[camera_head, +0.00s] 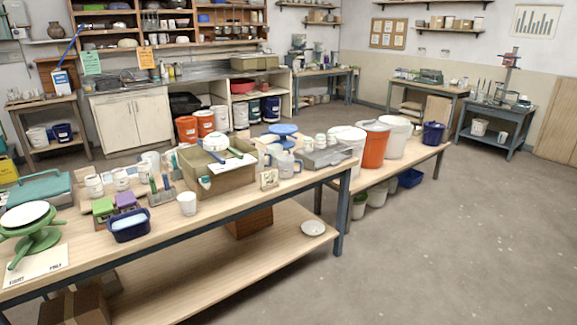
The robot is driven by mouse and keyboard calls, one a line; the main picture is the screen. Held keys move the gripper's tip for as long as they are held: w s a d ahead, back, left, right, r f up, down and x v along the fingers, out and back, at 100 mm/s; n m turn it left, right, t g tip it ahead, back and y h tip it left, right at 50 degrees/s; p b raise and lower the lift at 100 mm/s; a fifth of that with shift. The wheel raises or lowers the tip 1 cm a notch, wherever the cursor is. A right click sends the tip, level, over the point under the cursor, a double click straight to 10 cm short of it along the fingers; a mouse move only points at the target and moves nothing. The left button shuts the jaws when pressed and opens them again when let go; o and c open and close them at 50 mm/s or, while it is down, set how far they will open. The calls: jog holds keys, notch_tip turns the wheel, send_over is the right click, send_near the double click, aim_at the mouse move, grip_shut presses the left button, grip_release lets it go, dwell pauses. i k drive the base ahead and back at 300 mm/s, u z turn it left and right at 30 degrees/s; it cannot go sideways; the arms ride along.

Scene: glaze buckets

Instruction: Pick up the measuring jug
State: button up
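A pale grey, translucent jug (286,164) with a handle on its right looks like the measuring jug. It stands upright on the long wooden workbench (230,205), near its far right end. A box-like beige bin (222,181) is at its left, and a small cream card (269,179) stands in front of it to the left. A grey metal box (327,156) is close at its right. Any markings on the jug are too small to read. My gripper is not in view.
A second bench behind holds an orange bucket (374,145), white buckets and a blue bucket (433,133). A blue banding wheel (283,131) stands behind the jug. A white cup (187,203) stands near the bench's front edge. The floor at the right is clear.

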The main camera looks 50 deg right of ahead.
aim_at(285, 162)
jog(key=z, duration=0.45)
jog(key=i, duration=1.1)
